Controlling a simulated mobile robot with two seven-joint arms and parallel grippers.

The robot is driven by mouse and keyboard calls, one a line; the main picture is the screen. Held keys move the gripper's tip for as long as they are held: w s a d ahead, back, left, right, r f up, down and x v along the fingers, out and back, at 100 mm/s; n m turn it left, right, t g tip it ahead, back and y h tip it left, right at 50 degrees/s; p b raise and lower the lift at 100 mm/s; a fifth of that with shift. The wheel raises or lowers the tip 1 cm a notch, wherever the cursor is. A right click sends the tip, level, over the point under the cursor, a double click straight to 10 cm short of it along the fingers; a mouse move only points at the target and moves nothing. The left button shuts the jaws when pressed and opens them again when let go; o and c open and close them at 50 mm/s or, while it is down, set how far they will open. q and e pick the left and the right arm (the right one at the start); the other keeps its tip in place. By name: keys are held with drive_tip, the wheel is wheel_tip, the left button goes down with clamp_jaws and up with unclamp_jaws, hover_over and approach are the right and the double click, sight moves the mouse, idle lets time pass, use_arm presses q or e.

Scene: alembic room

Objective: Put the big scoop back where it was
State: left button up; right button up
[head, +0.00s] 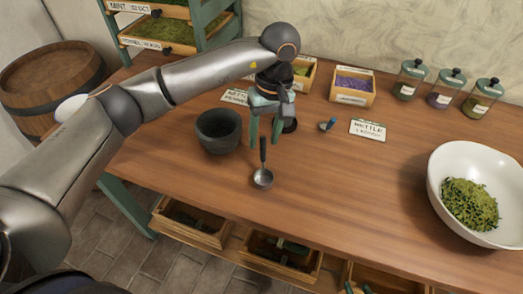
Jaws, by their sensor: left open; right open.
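The big scoop (262,179), a round metal bowl with a dark handle, is near the front of the wooden table (340,190). Its handle points toward the back, and its upper end shows between my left fingertips. My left gripper (264,140) points down with its green fingers apart, one on each side of the handle end. I cannot tell whether they touch it. A smaller scoop (328,124) with a blue part lies further back to the right. My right gripper is not in view.
A dark stone mortar (219,131) stands just left of my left gripper. A white bowl (444,205) of green leaves is at the right. Herb boxes (352,88), a label card (368,130) and jars (446,88) line the back. The middle front is clear.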

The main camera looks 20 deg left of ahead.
use_arm(q)
drive_tip(key=shift+w+d+r, duration=0.15)
drive_tip(key=shift+r, duration=1.2)
drive_tip(key=shift+w+d+r, duration=0.1)
drive_tip(key=shift+r, duration=1.25)
